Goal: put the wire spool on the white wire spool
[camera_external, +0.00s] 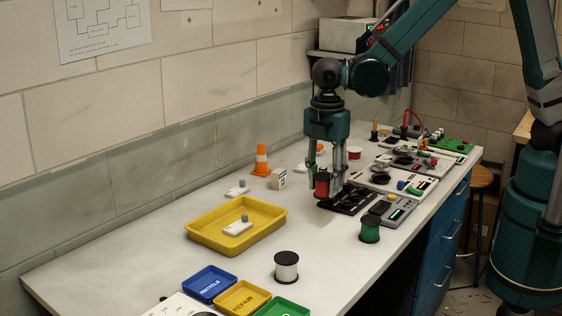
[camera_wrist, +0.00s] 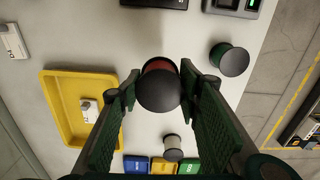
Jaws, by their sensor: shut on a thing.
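My gripper (camera_external: 338,178) is shut on a red wire spool (camera_external: 322,184) with dark ends and holds it up above the bench. In the wrist view the spool's dark round end (camera_wrist: 158,92) faces the camera between the fingers of my gripper (camera_wrist: 157,96). The white wire spool (camera_external: 286,267) stands upright on the bench, nearer the front, apart from the held spool. It also shows below the held spool in the wrist view (camera_wrist: 172,148), with its dark top visible.
A green spool (camera_external: 370,230) stands near the bench's right edge. A yellow tray (camera_external: 200,232) with a small white part lies left of my gripper. Blue, yellow and green small bins (camera_external: 210,283) sit at the front. Electronic boards (camera_external: 398,208) crowd the back right.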

